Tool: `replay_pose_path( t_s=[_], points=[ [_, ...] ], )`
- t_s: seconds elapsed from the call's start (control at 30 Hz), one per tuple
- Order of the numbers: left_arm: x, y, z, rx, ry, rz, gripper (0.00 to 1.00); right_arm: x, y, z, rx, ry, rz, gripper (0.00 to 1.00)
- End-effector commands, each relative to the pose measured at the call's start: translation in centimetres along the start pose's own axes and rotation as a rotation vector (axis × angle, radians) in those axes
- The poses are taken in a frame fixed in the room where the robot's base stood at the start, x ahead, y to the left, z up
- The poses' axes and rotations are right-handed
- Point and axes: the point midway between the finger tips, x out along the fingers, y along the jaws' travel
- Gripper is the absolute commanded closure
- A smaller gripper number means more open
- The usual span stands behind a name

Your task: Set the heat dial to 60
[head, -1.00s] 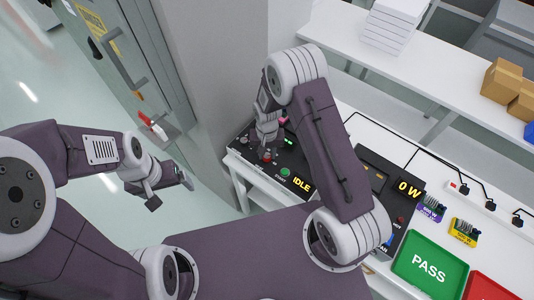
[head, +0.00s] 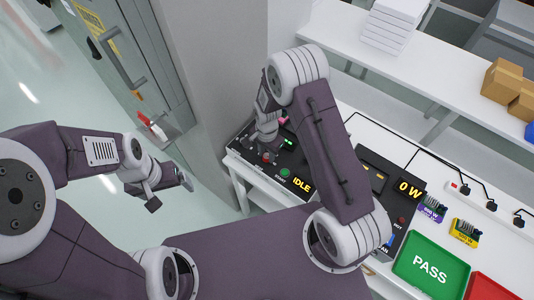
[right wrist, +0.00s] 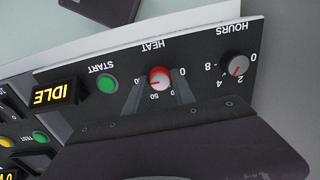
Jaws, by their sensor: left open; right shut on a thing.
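The heat dial (right wrist: 158,78) is a round knob with a red rim and a pale face, under the HEAT label on the black control panel (right wrist: 210,95). The right wrist view shows it upside down. My right gripper (right wrist: 159,97) has one finger on each side of the dial and is shut on it. The small scale is partly hidden by the fingers, so I cannot tell the exact setting. In the head view the dial (head: 268,157) shows as a red spot below my right gripper. My left gripper (head: 170,192) is open and empty, away from the panel over the floor.
The hours dial (right wrist: 237,65) and green START button (right wrist: 107,83) flank the heat dial. The display (right wrist: 54,94) reads IDLE. A grey pillar (head: 222,70) stands behind the panel's left end. A green PASS tray (head: 412,279) lies at right.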

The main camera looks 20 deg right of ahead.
Motion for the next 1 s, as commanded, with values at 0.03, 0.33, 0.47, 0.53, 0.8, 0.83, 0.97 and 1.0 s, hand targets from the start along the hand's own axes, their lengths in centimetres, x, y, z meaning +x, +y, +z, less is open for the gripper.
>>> replay_pose_path(
  t_s=[0.03,0.33,0.47,0.53,0.8,0.83,0.97,1.0],
  points=[
    [0.09,0.00,0.01,0.000,0.000,0.000,0.11,0.30,0.40,0.28,0.008,-0.007,0.012,1.00],
    [0.09,0.00,0.01,0.000,0.000,0.000,0.11,0.29,0.39,0.27,0.025,-0.007,0.012,1.00],
    [0.08,0.00,0.01,0.000,0.000,0.000,0.11,0.28,0.39,0.26,0.025,-0.007,0.012,1.00],
    [0.08,0.00,0.01,0.000,0.000,0.000,0.11,0.28,0.38,0.26,0.025,-0.007,0.012,1.00],
    [0.06,0.00,0.01,0.000,0.000,0.000,0.11,0.15,0.20,0.13,0.024,-0.003,0.006,0.48],
    [0.05,0.00,0.01,0.000,0.000,0.000,0.11,0.13,0.18,0.12,0.024,-0.003,0.005,0.48],
    [0.06,0.00,0.01,0.000,0.000,0.000,0.11,-0.16,0.08,0.06,0.023,-0.002,0.003,0.48],
    [0.10,0.00,0.01,0.000,0.000,0.000,0.11,-0.57,0.05,0.04,0.023,-0.001,0.002,0.48]
  ],
)
